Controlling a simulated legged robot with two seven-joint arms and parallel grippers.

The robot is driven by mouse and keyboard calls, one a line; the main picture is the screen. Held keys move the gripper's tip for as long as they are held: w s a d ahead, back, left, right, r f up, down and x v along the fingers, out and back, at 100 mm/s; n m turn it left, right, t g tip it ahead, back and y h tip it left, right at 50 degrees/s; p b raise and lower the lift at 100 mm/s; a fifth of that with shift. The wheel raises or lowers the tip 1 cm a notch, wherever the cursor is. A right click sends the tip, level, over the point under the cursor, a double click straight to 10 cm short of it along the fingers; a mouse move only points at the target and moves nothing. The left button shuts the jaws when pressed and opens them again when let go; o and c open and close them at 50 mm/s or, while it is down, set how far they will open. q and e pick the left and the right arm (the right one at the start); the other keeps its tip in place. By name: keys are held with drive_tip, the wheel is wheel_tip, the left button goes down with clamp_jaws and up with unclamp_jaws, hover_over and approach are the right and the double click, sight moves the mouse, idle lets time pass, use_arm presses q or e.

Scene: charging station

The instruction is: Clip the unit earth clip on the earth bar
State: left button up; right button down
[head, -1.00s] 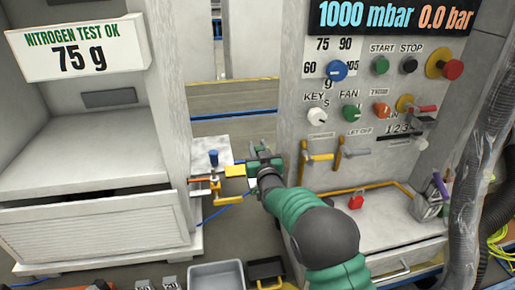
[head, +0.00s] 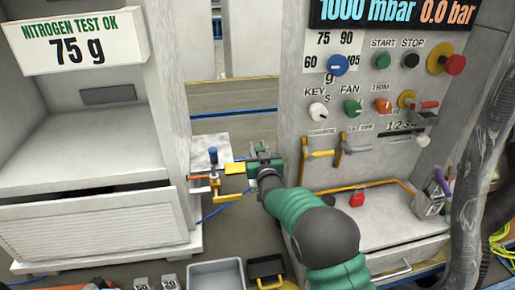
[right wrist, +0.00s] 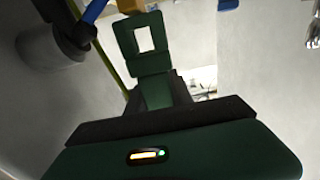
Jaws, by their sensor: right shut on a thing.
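My right gripper (head: 256,164), green and dark, reaches in beside the left cabinet's front corner in the head view. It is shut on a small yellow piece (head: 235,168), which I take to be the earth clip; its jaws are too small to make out. An orange-copper bar (head: 200,177), apparently the earth bar, sticks out just left of it. A yellow bracket-like part (head: 228,197) hangs below; I cannot tell whether it belongs to the clip or touches the bar. In the right wrist view a yellow piece (right wrist: 128,5) shows at the top edge beyond the green fingers. My left gripper is not in view.
A blue-topped post (head: 213,156) stands close behind the bar.

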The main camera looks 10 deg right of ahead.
drive_tip(key=shift+f+b, duration=0.9)
drive_tip(key=shift+f, duration=0.3)
drive_tip(key=c, duration=1.1)
unclamp_jaws()
drive_tip(key=shift+o, duration=0.2)
drive_tip(key=s+p, duration=0.2)
drive_tip(key=s, duration=1.5)
